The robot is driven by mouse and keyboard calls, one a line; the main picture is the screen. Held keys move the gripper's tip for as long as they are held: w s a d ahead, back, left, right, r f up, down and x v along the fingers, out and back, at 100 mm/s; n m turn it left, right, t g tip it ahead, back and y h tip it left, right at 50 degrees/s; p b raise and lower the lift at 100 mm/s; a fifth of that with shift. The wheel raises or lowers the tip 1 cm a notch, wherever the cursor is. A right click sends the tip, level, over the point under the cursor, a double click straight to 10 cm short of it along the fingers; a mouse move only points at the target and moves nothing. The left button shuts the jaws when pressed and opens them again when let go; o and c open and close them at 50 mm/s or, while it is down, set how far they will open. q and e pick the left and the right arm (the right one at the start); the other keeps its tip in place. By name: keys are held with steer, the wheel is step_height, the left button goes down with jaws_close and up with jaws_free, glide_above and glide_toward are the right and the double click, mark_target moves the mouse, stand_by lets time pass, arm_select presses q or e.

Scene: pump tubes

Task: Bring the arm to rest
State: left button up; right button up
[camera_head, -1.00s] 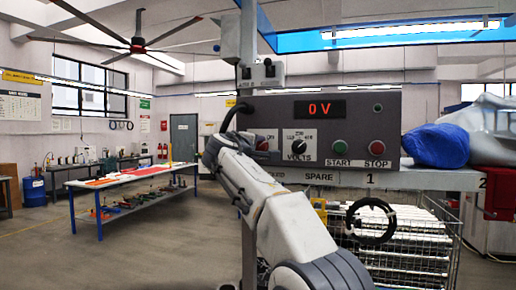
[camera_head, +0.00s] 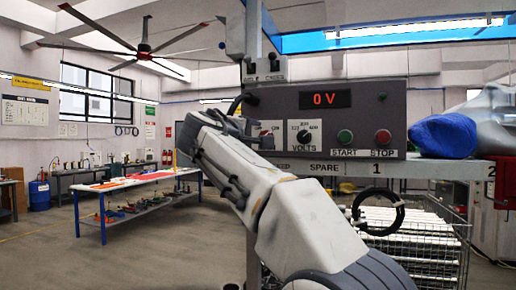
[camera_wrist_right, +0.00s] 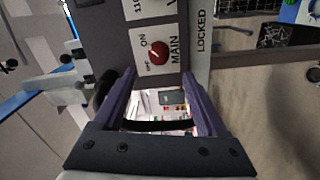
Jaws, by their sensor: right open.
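The panel's red display (camera_head: 325,99) reads 0 V. My left gripper is not in view.
A volts dial (camera_head: 306,136), a green start button (camera_head: 345,137) and a red stop button (camera_head: 383,137) are on the panel. A blue bundle (camera_head: 443,136) lies on the shelf at right. A wire basket (camera_head: 455,235) stands below. Open floor is at left.

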steer(key=shift+s+a, duration=0.2)
steer(key=shift+s, duration=0.5)
steer(key=shift+f, duration=0.1)
steer(key=s+f+g+y, duration=0.2)
steer(key=s+f+g, duration=0.35)
steer(key=f, duration=0.85)
steer(key=s+f+g+y, duration=0.35)
steer(key=s+f, duration=0.35)
steer(key=f, duration=0.6)
steer(key=s+d+f+m+g, duration=0.2)
steer(key=s+d+f+g, duration=0.2)
steer(key=s+f, duration=0.6)
steer(key=s+d+f+m+g+y, duration=0.1)
steer(key=s+d+f+g, duration=0.3)
steer(key=s+f, duration=0.6)
steer(key=s+m, duration=0.1)
steer(key=s, duration=0.6)
steer(key=shift+s+f+m, duration=0.15)
steer(key=shift+s+m, duration=0.1)
steer(key=shift+m, duration=0.15)
